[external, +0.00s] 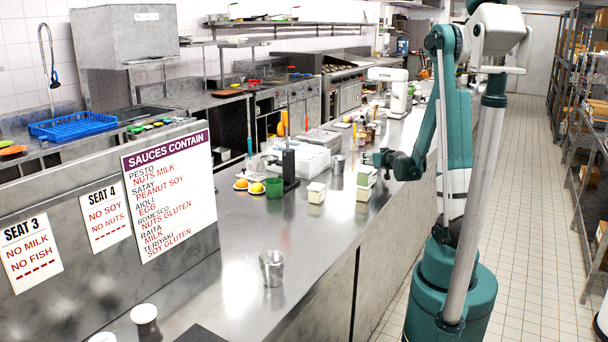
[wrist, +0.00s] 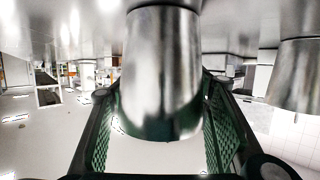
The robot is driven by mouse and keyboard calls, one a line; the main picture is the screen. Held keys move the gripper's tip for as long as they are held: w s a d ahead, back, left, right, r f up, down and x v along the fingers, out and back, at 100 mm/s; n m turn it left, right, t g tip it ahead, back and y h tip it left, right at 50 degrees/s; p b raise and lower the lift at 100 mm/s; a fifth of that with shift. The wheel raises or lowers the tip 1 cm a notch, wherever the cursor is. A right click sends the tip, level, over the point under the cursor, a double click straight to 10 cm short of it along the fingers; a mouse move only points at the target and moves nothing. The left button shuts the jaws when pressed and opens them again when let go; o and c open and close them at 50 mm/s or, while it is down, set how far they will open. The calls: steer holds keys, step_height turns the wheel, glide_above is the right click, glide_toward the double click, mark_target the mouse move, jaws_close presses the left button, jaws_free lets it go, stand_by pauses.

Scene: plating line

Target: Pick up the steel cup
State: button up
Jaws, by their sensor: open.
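In the wrist view, which appears upside down, a shiny steel cup (wrist: 160,70) fills the middle. Its lower part in the picture lies between the two green-padded fingers of my gripper (wrist: 160,95). The fingers are open, with visible gaps beside the cup. In the external view my gripper (external: 370,158) is low over the counter, pointing left. A steel cup (external: 338,164) stands just left of it, and another steel cup (external: 271,267) stands in the foreground, well away. I cannot tell for sure which external cup is the one between my fingers.
Another steel vessel (wrist: 297,75) shows at the right of the wrist view. Small lidded containers (external: 317,193) stand on the counter near my gripper.

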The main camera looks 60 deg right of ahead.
stand_by(0.5)
steer(key=c, duration=1.1)
steer(key=shift+c, duration=0.3)
